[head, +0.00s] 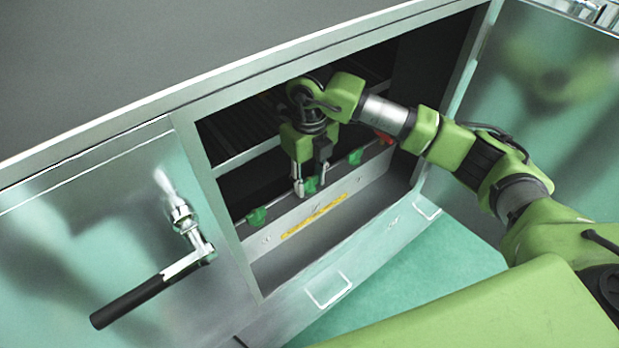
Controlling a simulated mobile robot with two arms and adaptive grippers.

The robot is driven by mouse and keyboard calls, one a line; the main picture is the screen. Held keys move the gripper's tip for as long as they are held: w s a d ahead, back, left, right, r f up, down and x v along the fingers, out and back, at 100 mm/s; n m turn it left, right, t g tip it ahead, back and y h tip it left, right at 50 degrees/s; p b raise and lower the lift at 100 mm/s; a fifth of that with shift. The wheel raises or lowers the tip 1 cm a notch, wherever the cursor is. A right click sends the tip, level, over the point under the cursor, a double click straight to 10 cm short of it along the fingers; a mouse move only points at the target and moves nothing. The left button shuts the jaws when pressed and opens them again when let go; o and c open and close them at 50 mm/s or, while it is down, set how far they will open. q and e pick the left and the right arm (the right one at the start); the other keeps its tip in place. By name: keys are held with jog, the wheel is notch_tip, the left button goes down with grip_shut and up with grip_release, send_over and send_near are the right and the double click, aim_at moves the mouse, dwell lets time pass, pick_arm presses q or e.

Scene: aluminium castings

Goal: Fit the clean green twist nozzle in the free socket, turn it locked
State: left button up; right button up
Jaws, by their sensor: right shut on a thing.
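My right gripper (310,180) reaches into the open cabinet, its fingers pointing down, and is shut on a green twist nozzle (311,187). The held nozzle is in line with a pipe along the cabinet's inside. Fingers partly hide it, so I cannot tell whether it is seated in a socket or how far it is turned. Another green nozzle (256,216) sits on the pipe to the left, and one more (355,157) to the right. The socket under my gripper is hidden. My left gripper is out of view.
The steel cabinet (190,150) frames the opening closely. A door with a black-handled lever (135,300) is at left; an open door panel (550,100) stands at right. A yellow strip (315,216) marks the ledge below the nozzles. A red part (383,137) is at the pipe's right end.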

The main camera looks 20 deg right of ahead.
jog(key=o, duration=1.2)
jog(key=shift+c, duration=0.2)
